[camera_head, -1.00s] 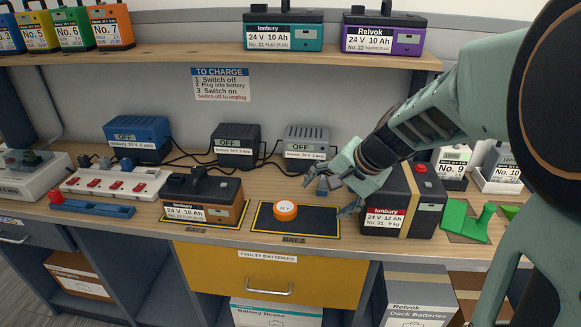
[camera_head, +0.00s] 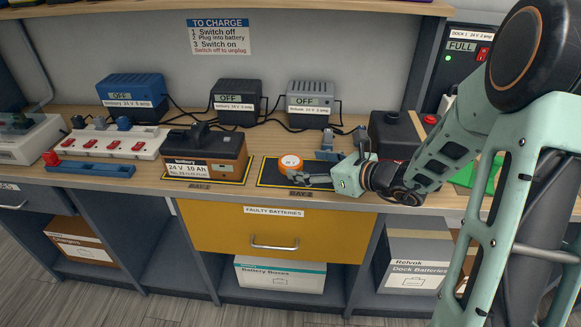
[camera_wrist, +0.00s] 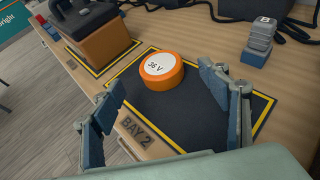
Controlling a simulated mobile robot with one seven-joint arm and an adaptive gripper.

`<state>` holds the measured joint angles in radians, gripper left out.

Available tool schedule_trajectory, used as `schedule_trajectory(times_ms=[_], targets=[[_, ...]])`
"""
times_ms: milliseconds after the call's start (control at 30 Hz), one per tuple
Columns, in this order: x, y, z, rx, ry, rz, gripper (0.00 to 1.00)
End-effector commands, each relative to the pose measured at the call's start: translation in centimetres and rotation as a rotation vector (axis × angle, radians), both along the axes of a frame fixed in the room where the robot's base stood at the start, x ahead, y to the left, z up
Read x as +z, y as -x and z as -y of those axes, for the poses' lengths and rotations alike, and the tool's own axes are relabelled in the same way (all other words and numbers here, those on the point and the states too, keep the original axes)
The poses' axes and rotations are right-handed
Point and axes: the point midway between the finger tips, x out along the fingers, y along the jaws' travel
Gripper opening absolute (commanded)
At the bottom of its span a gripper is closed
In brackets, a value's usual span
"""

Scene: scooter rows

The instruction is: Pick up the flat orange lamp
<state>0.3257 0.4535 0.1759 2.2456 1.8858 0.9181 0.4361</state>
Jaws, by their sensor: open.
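The flat orange lamp (camera_head: 289,163) is a low round puck with a white top. It lies on the dark BAY 2 mat (camera_head: 268,178), which has a yellow border. In the wrist view the lamp (camera_wrist: 161,71) shows "36 V" on its top. My gripper (camera_head: 321,166) is low over the mat, just right of the lamp. In the wrist view my gripper (camera_wrist: 165,85) is open, with one finger at the left and one at the right. The lamp sits beyond and between the fingers, and I see no finger touching it.
A brown battery (camera_head: 205,155) stands on the BAY 1 mat to the left. A dark battery (camera_head: 390,135) stands behind my wrist. A grey plug (camera_wrist: 260,42) stands upright beyond the mat. A yellow drawer (camera_head: 230,230) is below the bench edge.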

Motion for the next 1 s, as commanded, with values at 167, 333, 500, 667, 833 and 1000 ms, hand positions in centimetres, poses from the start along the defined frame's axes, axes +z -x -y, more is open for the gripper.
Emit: schedule_trajectory(times_ms=[167, 333, 500, 667, 833, 1000], targets=[[-0.7, -1.0, -1.2, 0.002, 0.002, 0.0, 0.69], [-1.3, -1.7, -2.0, 0.001, 0.002, 0.001, 0.69], [-2.5, -3.2, -3.8, 0.004, 0.002, 0.001, 0.69], [-3.0, -4.2, -4.8, 0.002, 0.003, 0.002, 0.69], [-2.9, -4.2, -4.8, 0.001, 0.004, 0.002, 0.69], [-2.9, -4.2, -4.7, 0.001, 0.004, 0.002, 0.52]])
